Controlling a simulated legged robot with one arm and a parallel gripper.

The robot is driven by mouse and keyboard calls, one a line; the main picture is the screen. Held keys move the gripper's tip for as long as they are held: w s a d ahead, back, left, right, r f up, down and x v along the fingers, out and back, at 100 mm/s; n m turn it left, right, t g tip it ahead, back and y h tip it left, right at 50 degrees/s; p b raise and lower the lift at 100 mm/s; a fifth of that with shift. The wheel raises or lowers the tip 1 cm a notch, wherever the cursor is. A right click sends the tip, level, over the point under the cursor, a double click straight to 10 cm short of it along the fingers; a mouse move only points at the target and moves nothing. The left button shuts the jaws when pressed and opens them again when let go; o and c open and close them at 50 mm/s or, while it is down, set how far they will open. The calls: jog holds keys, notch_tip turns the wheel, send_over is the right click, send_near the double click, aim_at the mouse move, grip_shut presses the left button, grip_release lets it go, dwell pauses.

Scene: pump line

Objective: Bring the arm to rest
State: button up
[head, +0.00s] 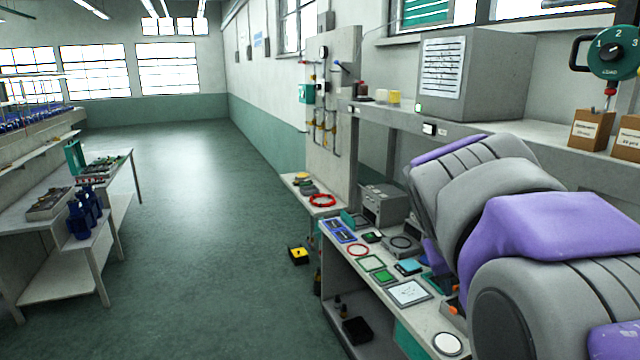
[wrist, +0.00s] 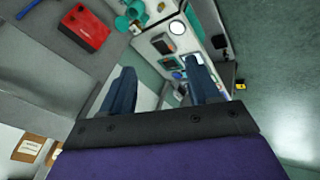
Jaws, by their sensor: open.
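My arm, grey and purple, fills the right side of the head view, folded above the workbench (head: 350,275). My gripper (wrist: 160,82) shows in the wrist view with its two dark blue fingers spread wide apart. It is open and nothing is between the fingers. Past the fingers, small items on the bench show at some distance. In the head view the gripper itself is hidden or cannot be made out behind the arm links.
A grey cabinet (head: 475,75) stands on the shelf behind the arm, with cardboard boxes (head: 591,130) to its right. A red box (wrist: 82,30) lies at upper left in the wrist view. A table (head: 60,225) stands at left; the green floor (head: 200,200) between is mostly clear.

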jog(key=s+a+f+g+y, duration=0.1)
jog(key=s+a+f, duration=0.1)
jog(key=s+f, duration=0.4)
jog(key=s+a+f+g+y+b, duration=0.1)
jog(key=s+a+f+g, duration=0.1)
jog(key=s+f, duration=0.5)
jog(key=shift+s+a+f+y+b, duration=0.15)
jog(key=shift+s+a+y+b, duration=0.15)
jog(key=shift+s, duration=0.35)
jog(key=s+a+f+g, duration=0.1)
jog(key=s+f, duration=0.2)
jog(key=s, duration=0.2)
jog(key=s+a+f+g+y+b, duration=0.1)
jog(key=s+a+f, duration=0.1)
jog(key=s+f, duration=0.2)
jog(key=s+a+f+y, duration=0.1)
jog(key=s+a+f, duration=0.1)
jog(key=s, duration=0.4)
jog(key=shift+s+a+f+g, duration=0.1)
jog(key=shift+a+f+g, duration=0.1)
jog(key=shift+f, duration=0.25)
jog(key=shift+s+a+f+g, duration=0.1)
jog(key=shift+f+g, duration=0.1)
jog(key=shift+f, duration=0.25)
jog(key=shift+c, duration=0.2)
